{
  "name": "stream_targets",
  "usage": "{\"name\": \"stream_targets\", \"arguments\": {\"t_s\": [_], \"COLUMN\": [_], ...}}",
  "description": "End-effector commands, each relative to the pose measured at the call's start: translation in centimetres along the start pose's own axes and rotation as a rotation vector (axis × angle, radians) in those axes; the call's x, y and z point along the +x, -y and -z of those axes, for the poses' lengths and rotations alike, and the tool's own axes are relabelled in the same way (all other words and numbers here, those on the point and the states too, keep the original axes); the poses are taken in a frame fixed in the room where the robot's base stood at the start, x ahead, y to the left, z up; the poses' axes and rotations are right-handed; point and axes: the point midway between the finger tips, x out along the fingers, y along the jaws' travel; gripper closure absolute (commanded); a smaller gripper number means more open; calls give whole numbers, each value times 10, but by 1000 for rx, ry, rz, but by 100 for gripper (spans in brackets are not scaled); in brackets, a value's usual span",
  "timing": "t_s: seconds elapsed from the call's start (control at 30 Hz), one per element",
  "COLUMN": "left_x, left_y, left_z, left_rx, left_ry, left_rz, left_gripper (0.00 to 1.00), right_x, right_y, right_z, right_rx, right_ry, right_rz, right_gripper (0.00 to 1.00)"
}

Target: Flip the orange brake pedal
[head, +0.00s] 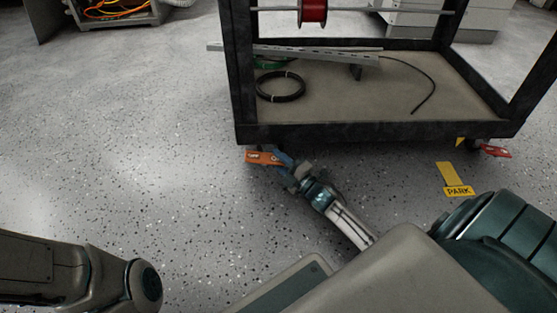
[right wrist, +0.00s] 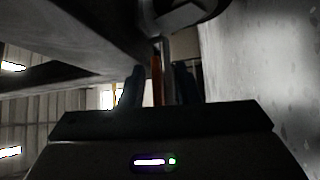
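The orange brake pedal (head: 262,158) sticks out at the cart's front left corner, low near the floor, with small pale lettering on it. My right gripper (head: 279,158) is at the pedal's right side, under the cart's edge. In the right wrist view the pedal (right wrist: 157,78) shows edge-on as a thin orange strip between the two fingers of the right gripper (right wrist: 158,84). The fingers are apart, with a gap visible on the pedal's left; contact on the right is hard to tell. My left arm shows at the lower left, but its gripper is out of view.
The black-framed cart (head: 375,132) stands ahead, carrying a red spool (head: 313,12), a black cable coil (head: 281,86) and a metal rail. A red pedal (head: 495,151) is at its right corner. A yellow PARK marking (head: 455,180) lies on the floor. Floor left of the cart is clear.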

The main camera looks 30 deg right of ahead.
Motion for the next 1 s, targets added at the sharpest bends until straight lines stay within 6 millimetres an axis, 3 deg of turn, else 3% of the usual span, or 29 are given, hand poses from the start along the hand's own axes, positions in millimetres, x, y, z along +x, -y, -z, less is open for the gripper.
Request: {"name": "stream_targets", "arguments": {"t_s": [0.2, 0.6, 1.0], "left_x": [6, 37, 38], "left_y": [-2, -11, -11], "left_z": [-3, -20, -20], "left_rx": [0, 0, 0], "left_ry": [0, -1, -1], "left_rz": [0, -1, -1], "left_gripper": [71, 71, 71], "right_x": [-8, -67, -75], "right_y": [-2, -2, 0], "right_z": [0, 1, 0], "right_rx": [2, 0, 0], "right_ry": [-1, 0, -1], "right_rz": [2, 3, 0], "right_gripper": [71, 71, 71]}}
